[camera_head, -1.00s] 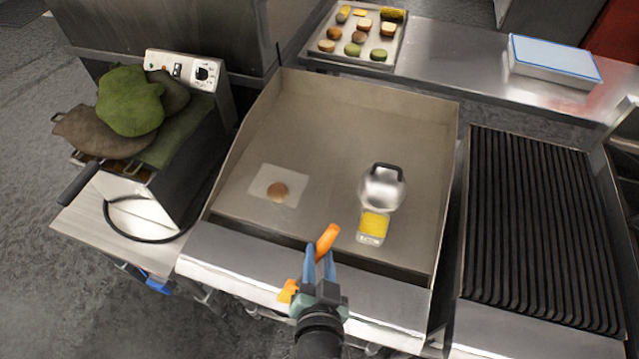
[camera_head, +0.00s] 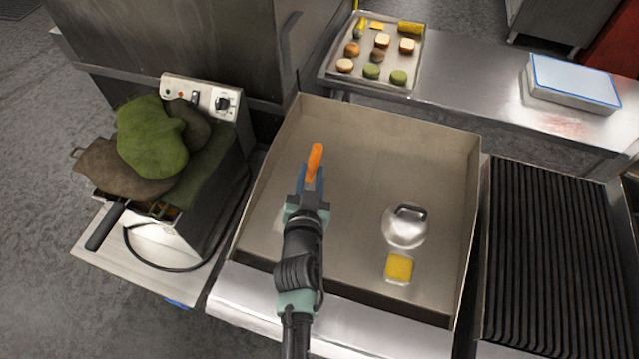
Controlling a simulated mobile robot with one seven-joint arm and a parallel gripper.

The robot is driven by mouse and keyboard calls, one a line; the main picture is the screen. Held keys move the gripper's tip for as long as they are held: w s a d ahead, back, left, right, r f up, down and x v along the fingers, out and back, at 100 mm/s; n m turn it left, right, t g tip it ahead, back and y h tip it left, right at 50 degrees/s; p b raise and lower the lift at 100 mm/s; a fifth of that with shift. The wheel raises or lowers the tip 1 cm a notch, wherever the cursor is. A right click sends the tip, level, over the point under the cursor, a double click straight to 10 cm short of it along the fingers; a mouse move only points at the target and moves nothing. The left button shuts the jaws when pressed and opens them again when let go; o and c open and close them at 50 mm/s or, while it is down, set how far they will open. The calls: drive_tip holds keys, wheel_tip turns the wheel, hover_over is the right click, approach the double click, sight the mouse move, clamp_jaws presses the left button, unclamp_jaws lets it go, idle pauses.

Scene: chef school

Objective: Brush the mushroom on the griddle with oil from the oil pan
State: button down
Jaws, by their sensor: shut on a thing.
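My gripper (camera_head: 311,180) is over the left-middle of the griddle (camera_head: 365,150), shut on an orange-handled tool (camera_head: 315,158), which looks like the brush. The orange end points away from me; no bristles can be made out. The brown round mushroom is hidden behind my gripper and arm. Only a sliver of the pale square patch (camera_head: 279,222) around it shows left of the arm. The oil pan (camera_head: 398,268), a small clear container with yellow contents, sits on the griddle at the front right, apart from my gripper.
A shiny metal dome with a black handle (camera_head: 405,227) stands just behind the oil pan. Raised walls edge the griddle. A fryer with green and brown cloth-like items (camera_head: 153,140) stands left, a ribbed grill (camera_head: 545,265) right. A food tray (camera_head: 420,60) and a white-blue box (camera_head: 572,85) are behind.

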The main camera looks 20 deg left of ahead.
drive_tip(key=shift+s+d+f+b, duration=0.1)
drive_tip(key=shift+f+b, duration=0.4)
drive_tip(key=shift+f, duration=0.1)
wheel_tip(320, 180, down, 5)
drive_tip(key=b, duration=0.4)
drive_tip(key=shift+r, duration=0.1)
